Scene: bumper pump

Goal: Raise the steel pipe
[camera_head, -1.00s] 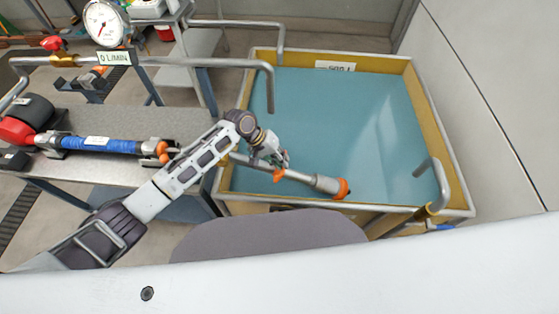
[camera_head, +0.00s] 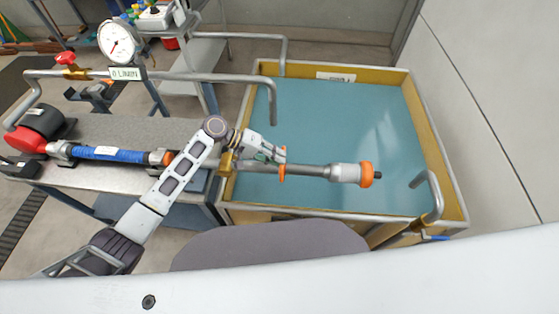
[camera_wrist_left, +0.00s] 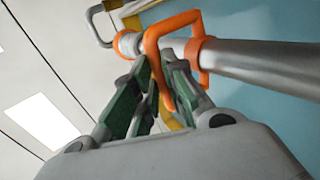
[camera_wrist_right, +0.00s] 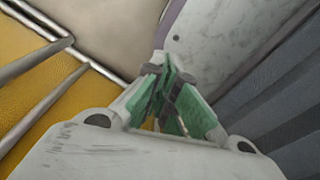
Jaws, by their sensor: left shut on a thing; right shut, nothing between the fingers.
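The steel pipe (camera_head: 308,171) reaches out over the blue water tank from a brass-coloured fitting (camera_head: 227,163) at the tank's left wall. It lies close to level and ends in a pale cylinder with an orange ring (camera_head: 367,174). My left gripper (camera_head: 280,158) is at the pipe's orange handle. In the left wrist view my left gripper (camera_wrist_left: 160,90) is shut on the orange handle (camera_wrist_left: 153,45), beside the silver pipe (camera_wrist_left: 265,68). My right gripper (camera_wrist_right: 168,85) shows only in the right wrist view, shut and empty.
The water tank (camera_head: 440,130) has a raised yellow and metal rim. A bent metal pipe (camera_head: 432,195) stands at its right corner. At left, a bench (camera_head: 180,128) carries a blue hose (camera_head: 118,154) and a red-and-black part (camera_head: 35,128). A gauge (camera_head: 118,42) stands above a horizontal pipe.

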